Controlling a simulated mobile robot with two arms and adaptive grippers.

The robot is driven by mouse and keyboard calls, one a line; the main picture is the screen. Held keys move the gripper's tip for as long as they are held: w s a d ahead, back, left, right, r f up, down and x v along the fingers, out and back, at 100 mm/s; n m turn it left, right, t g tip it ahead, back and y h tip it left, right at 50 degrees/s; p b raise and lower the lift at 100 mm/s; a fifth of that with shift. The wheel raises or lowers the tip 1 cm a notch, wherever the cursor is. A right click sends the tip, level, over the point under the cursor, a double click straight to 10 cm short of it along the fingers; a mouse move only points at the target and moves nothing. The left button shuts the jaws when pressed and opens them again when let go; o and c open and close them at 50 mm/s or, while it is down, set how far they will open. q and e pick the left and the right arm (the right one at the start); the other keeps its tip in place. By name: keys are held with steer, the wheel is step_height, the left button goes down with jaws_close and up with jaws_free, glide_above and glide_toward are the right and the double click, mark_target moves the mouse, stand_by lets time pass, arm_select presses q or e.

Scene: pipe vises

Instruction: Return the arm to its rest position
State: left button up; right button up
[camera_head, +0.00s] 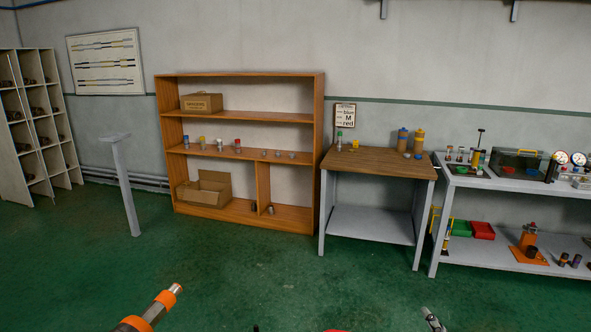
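My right gripper (432,319) shows only as a small grey tip at the bottom edge, right of the middle. It is cut off by the frame, so its opening cannot be told. No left gripper is recognisable in view. A pipe-like piece with orange bands (151,307) and a coppery end slants up from the bottom edge at the lower left. What holds or supports it is out of frame. A small red bit (335,330) shows at the bottom edge.
A wooden shelf (239,118) with cartons and small parts stands at the wall. Right of it are a wood-topped table (376,161) and a grey bench (508,182) with tools. A grey post (126,185) and pigeonhole rack (35,125) stand left. Green floor (270,280) is clear between.

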steer(key=s+d+f+m+g, duration=0.1)
steer(key=s+f+m+g, duration=0.3)
steer(key=s+f+g, duration=0.65)
steer(key=s+a+f+m+g+y, duration=0.1)
steer(key=s+f, duration=0.4)
steer(key=s, duration=0.2)
steer(key=s+a+f+g, duration=0.15)
steer(key=s+f, duration=0.25)
steer(key=s, duration=0.4)
step_height(320, 180, down, 30)
steer(key=s+f+g+b, duration=0.1)
steer(key=s+b, duration=0.1)
steer(key=b, duration=0.1)
steer(key=s+d+f+g+b, duration=0.1)
steer(key=s+d+f, duration=0.2)
steer(key=s+f, duration=1.3)
steer(key=shift+g, duration=0.3)
steer(key=shift+d, duration=0.1)
